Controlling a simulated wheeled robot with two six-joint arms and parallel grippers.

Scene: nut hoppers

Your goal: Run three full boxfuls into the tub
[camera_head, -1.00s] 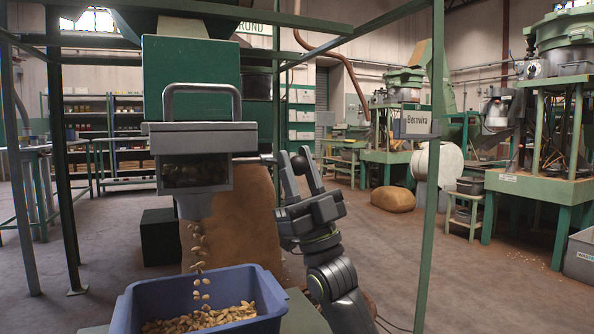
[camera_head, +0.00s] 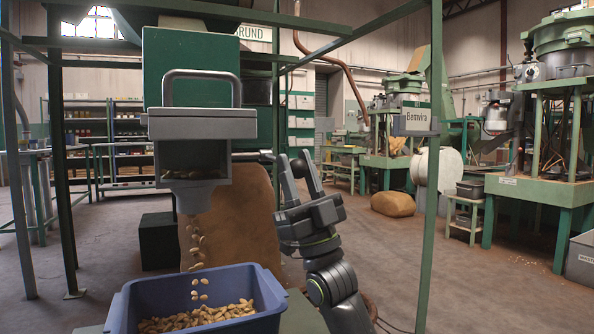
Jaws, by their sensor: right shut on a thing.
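The green hopper (camera_head: 192,66) stands above a grey box (camera_head: 222,125) with a window and a curved handle on top. A thin layer of nuts (camera_head: 135,172) shows low in the window. Nuts (camera_head: 195,252) fall from the spout (camera_head: 192,198) under the box. They land in the blue tub (camera_head: 150,289), where a pile of nuts (camera_head: 200,315) covers the bottom. My right gripper (camera_head: 296,160) is at the right of the box, its fingers shut on the end of a dark lever (camera_head: 252,157); the fingers hide the grip. My left gripper is out of view.
A green post (camera_head: 430,200) and frame bars stand around the hopper. A brown sack (camera_head: 240,215) is behind the spout. Shelves (camera_head: 105,135) are at the back left, green machines (camera_head: 540,180) at the right.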

